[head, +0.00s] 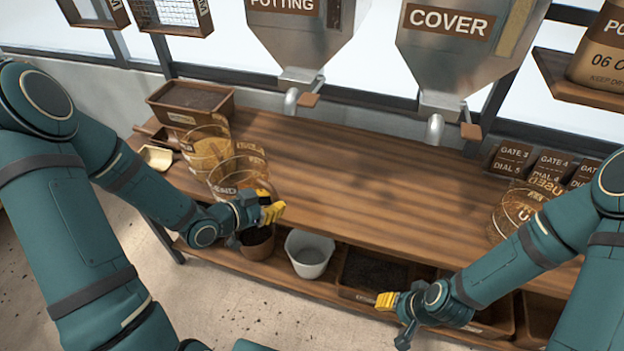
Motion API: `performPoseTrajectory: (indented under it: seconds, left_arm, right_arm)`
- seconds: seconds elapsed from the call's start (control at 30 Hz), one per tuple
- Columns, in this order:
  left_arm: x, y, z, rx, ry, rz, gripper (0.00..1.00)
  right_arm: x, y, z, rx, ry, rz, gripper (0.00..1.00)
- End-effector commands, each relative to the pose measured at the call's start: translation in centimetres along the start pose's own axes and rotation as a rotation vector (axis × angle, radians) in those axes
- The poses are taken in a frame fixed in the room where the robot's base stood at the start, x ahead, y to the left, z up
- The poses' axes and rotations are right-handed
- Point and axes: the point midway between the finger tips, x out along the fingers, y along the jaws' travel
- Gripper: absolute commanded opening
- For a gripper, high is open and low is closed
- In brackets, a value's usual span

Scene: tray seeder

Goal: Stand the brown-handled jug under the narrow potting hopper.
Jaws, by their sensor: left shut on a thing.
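My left gripper (266,205) is shut on the nearer clear jug (236,172), at the jug's right front side by the bench's front edge. The jug has a brown label with part of a word showing; its handle is mostly hidden by the gripper. A second clear jug (204,146) stands close behind it. The potting hopper (303,42) hangs behind the bench, its grey spout (291,101) over the back edge, right of both jugs. My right gripper (394,317) looks open and empty, low in front of the bench's lower shelf.
The wooden bench top (350,190) is clear in the middle. The cover hopper (445,55) hangs to the right. Another clear jug (512,212) and gate cards (550,165) stand at the right. A soil tray (190,102) and scoop (157,158) are at the left. Pots (309,254) sit below.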

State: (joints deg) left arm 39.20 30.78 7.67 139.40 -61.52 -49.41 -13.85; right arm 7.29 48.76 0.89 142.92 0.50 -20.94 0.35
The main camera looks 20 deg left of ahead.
Motion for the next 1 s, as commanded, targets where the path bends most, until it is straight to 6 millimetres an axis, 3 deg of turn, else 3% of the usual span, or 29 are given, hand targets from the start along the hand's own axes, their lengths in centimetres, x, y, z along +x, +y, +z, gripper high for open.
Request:
performPoseTrajectory:
  seconds: [0.6,0.83,1.0]
  left_arm:
    - [13.5,-0.1,-5.7,0.003,0.006,0.002,0.00]
    - [15.3,-0.2,-6.3,0.001,0.003,0.000,0.00]
    - [15.9,-0.1,-4.7,0.000,0.002,0.001,0.00]
  right_arm:
    - [0.3,0.1,0.1,-0.001,-0.003,0.000,0.47]
    - [0.3,0.1,0.1,-0.001,-0.003,0.000,0.47]
    - [0.5,0.2,0.2,-0.001,-0.004,0.000,0.47]
